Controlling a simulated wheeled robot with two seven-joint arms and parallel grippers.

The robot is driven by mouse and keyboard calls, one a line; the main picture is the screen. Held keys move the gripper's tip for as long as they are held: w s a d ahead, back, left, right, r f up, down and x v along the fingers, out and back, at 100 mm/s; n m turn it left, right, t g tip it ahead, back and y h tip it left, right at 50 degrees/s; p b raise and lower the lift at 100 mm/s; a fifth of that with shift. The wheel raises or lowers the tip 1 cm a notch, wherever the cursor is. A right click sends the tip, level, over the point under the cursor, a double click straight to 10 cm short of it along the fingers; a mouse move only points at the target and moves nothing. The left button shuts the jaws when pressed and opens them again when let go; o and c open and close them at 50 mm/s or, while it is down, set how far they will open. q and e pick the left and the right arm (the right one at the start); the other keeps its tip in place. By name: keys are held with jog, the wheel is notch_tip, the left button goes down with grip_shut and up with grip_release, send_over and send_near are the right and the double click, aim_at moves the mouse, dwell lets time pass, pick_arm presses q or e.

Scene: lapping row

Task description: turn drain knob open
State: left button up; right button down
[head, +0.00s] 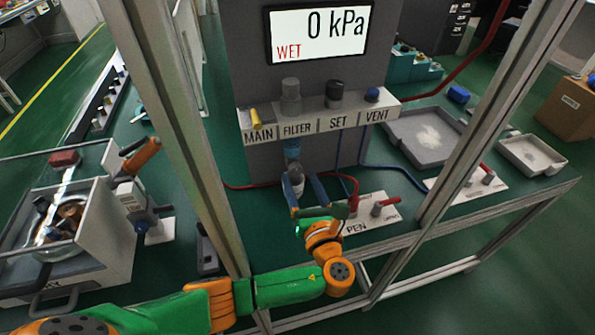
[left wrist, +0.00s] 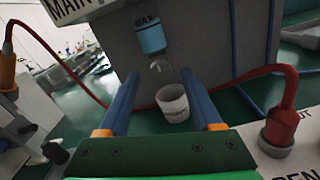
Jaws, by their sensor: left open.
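The filter's blue bowl (head: 291,148) hangs under the FILTER label of the grey panel, and it also shows in the left wrist view (left wrist: 150,38), marked MAX. A small pale piece (left wrist: 160,66), which looks like the drain knob, sits under the bowl; its turn position is too small to tell. A white cup (left wrist: 172,104) stands below it. My left gripper (head: 302,178) is open, its blue fingers reaching toward the space under the bowl; in the left wrist view (left wrist: 159,78) the knob shows between the fingertips, with nothing gripped. My right gripper is not in view.
The display (head: 318,32) reads 0 kPa and WET. A shelf (head: 320,117) labelled MAIN, FILTER, SET and VENT juts out above. Red and blue hoses run nearby. A red fitting (left wrist: 283,125) stands right of my gripper. Frame posts (head: 185,130) flank the bench.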

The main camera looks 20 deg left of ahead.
pick_arm(q)
jog(key=x, duration=0.2)
jog(key=shift+w+a+f, duration=0.15)
jog(key=shift+w+a, duration=0.1)
jog(key=shift+w, duration=0.05)
jog(key=shift+s+d, duration=0.1)
grip_shut()
jog(key=shift+n, duration=3.4)
grip_release()
jog(key=v, duration=0.7)
